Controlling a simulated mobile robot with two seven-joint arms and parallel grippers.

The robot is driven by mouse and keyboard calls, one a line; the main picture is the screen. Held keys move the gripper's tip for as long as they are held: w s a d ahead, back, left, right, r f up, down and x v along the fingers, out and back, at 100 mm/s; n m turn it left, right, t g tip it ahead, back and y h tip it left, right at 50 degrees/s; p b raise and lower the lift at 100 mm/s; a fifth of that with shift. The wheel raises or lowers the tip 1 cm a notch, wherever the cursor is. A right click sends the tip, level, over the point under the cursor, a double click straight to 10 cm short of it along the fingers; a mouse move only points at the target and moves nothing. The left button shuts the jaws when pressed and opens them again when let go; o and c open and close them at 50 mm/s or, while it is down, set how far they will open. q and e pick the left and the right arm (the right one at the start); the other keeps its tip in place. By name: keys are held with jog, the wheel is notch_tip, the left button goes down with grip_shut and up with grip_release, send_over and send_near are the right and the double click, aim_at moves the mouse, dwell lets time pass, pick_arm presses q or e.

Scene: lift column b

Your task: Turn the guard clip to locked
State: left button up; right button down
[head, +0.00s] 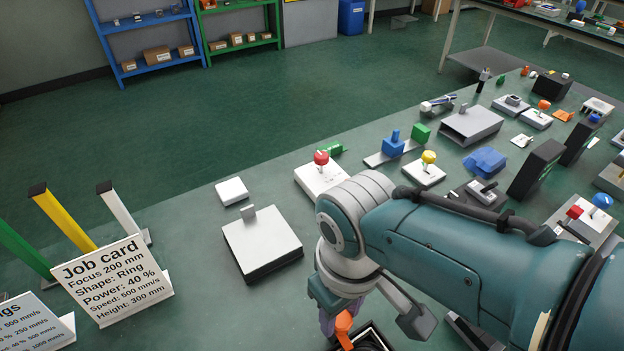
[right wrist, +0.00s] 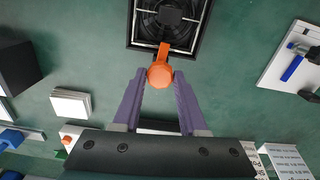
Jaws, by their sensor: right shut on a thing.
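The orange guard clip (head: 343,326) shows at the bottom of the head view, at the edge of a dark framed fan unit (head: 374,335). In the right wrist view the clip (right wrist: 160,76) has a rounded knob and a short arm reaching onto the frame of the fan guard (right wrist: 133,28). My right gripper (right wrist: 160,74) has its purple fingertips on both sides of the knob and is shut on it. In the head view my right arm hides part of the gripper and fan unit. I see no lock marking. My left gripper is not in view.
A grey box with a tab (head: 262,246) and a small white block (head: 231,191) stand left of my right arm. A job card (head: 118,290) stands at the lower left. Several levers and fixtures crowd the bench to the right. The bench between box and job card is clear.

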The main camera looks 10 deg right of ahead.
aim_at(340, 317)
jog(key=shift+c, duration=2.2)
grip_release()
jog(key=shift+r, duration=0.1)
notch_tip(340, 317, up, 10)
jog(key=p, duration=0.6)
jog(key=shift+f, duration=0.2)
